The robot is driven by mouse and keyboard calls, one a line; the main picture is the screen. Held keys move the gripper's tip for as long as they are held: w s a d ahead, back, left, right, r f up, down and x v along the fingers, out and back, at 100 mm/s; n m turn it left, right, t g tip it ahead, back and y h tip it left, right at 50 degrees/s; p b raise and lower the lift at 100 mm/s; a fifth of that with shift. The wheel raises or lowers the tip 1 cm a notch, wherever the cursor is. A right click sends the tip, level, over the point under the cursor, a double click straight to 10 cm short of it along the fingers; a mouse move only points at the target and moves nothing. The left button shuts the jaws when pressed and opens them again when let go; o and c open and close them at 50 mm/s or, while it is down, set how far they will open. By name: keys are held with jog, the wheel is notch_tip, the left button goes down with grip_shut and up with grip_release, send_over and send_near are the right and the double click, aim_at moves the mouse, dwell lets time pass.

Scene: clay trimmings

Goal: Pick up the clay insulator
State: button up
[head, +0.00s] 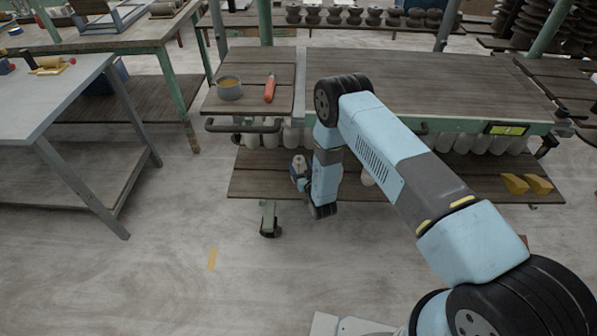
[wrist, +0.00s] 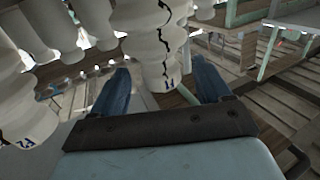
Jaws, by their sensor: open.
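In the wrist view, a white ribbed clay insulator (wrist: 152,52) with a dark jagged crack and a small blue mark shows between the two blue fingers of my gripper (wrist: 160,74). The fingers are apart, with a gap on each side of it. I cannot tell how deep it sits between them. Another white insulator (wrist: 22,110) with a blue mark is close on the left. My fingers are not clear there.
The cart top (head: 440,85) above is mostly clear, with a tin (head: 229,89) and an orange-handled tool (head: 270,88) on its left part. Yellow blocks (head: 526,184) lie on the lower shelf's right. A grey table (head: 45,100) stands left. The floor in front is open.

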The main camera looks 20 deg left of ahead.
jog(key=shift+x, duration=1.45)
grip_shut()
